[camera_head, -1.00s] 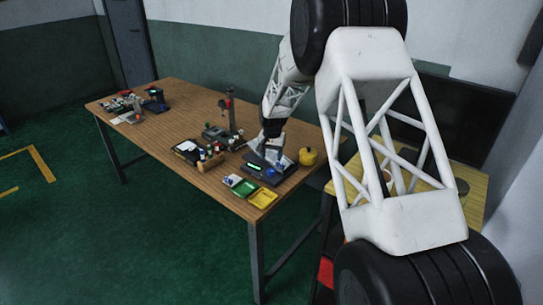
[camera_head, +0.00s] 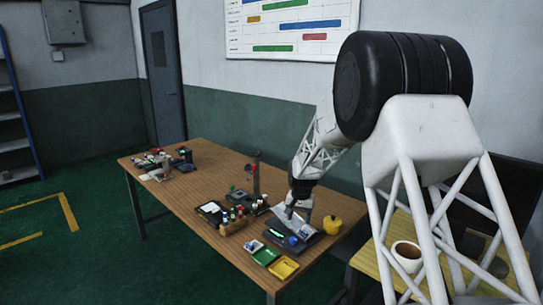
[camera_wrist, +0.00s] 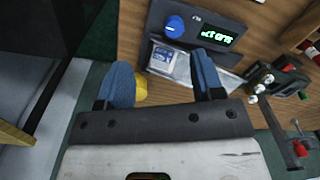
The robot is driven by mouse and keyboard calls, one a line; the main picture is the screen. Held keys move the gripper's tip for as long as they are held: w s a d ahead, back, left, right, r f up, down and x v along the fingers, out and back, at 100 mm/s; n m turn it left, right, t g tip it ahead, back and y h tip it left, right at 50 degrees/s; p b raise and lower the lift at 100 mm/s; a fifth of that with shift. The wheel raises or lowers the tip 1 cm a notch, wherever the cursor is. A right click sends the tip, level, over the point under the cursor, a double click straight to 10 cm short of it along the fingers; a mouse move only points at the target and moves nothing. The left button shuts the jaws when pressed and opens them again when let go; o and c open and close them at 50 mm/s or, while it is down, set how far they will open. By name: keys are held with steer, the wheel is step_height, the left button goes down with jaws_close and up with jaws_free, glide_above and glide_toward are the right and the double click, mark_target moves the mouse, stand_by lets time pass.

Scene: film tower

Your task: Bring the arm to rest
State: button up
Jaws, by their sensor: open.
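My gripper (camera_head: 299,204) is at the near right part of the wooden table, above a dark device (camera_head: 297,247) with a green display and a blue knob. In the wrist view its two blue fingers (camera_wrist: 164,78) are wide apart with nothing clamped between them. In the head view the packet (camera_head: 289,219) shows just below the gripper. How far the fingertips are above it I cannot tell.
A yellow pot (camera_head: 332,224) stands right of the device. Green (camera_head: 266,256) and yellow (camera_head: 284,268) trays lie in front. Left are a rack of small bottles (camera_head: 232,224) and an upright stand (camera_head: 256,178). A cup (camera_head: 406,254) stands on a yellow-topped side table. The table's middle left is mostly clear.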

steer(key=s+d+r+n+t, duration=0.1)
steer(key=s+d+r, duration=0.1)
steer(key=s+r, duration=0.9)
steer(key=s+d+r+n, duration=0.1)
steer(key=s+d+r, duration=0.2)
steer(key=s+r, duration=0.85)
steer(key=s+d+f, duration=0.1)
steer(key=s, duration=1.5)
steer(key=s+d+f+n+t, duration=0.1)
steer(key=s+f, duration=0.1)
steer(key=s, duration=1.5)
steer(key=shift+d+f, duration=0.25)
stand_by(1.1)
